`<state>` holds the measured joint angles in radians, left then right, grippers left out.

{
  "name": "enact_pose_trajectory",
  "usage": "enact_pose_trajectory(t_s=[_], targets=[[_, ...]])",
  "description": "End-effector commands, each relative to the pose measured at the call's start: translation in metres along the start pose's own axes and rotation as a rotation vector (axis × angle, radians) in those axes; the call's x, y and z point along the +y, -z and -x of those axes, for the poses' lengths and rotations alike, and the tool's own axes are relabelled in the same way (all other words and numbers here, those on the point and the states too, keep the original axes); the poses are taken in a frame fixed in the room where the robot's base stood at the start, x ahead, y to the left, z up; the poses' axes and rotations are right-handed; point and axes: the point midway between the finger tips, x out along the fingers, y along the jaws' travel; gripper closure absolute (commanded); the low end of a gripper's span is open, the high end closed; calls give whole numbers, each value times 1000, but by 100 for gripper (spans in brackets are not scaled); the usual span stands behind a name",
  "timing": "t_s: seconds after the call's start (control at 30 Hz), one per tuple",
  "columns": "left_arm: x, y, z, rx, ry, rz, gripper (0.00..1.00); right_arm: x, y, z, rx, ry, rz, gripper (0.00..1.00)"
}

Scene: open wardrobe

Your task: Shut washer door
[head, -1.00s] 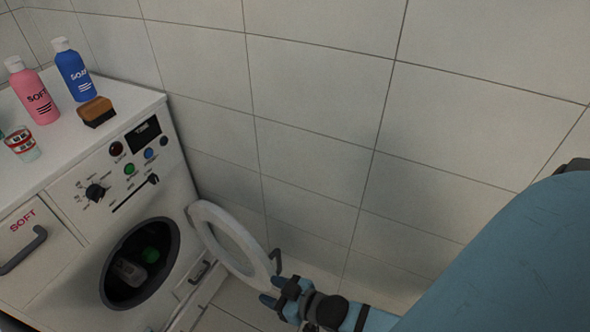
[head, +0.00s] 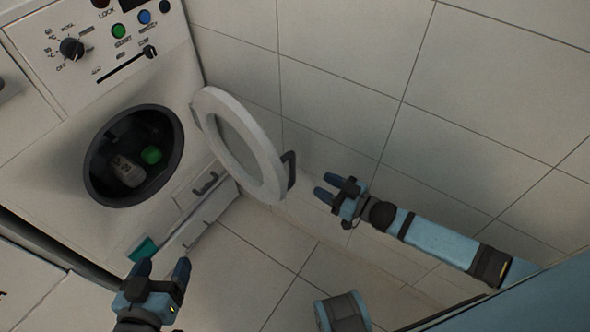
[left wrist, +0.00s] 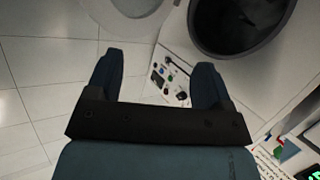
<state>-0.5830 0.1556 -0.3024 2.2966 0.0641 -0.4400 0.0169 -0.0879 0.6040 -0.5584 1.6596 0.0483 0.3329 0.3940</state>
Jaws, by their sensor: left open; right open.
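The washer (head: 60,135) stands at the left in the head view, with its round dark opening (head: 105,190) uncovered. Its round white door (head: 272,165) is swung open to the right and has a dark handle (head: 290,170) on its outer edge. Inside the drum are a green item (head: 151,155) and a greyish item (head: 127,170). My right gripper (head: 327,189) is open, just right of the handle and apart from it. My left gripper (head: 165,268) is open and empty, low in front of the washer; in the left wrist view its fingers (left wrist: 158,80) are spread, with the opening beyond.
A tiled wall (head: 350,95) stands close behind and to the right of the door. The tiled floor (head: 262,262) in front is clear. A teal item (head: 143,249) lies near the washer's base, behind my left gripper.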

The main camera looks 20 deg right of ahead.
Motion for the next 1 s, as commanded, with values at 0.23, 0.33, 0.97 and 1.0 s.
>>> enact_pose_trajectory(t_s=[0.23, 0.33, 0.97, 1.0], targets=[[9, 19, -4, 105, -33, 9, 26, 0, -1, -56, 4, 0, 1, 56], [13, 26, -5, 144, -46, 15, 26, 0, -2, -75, 2, -1, 1, 56], [20, 47, -4, 229, -75, 25, 26, 0, 0, -109, -1, -1, 0, 58], [20, 47, -4, 229, -75, 25, 26, 0, 0, -109, -1, -1, 0, 68]])
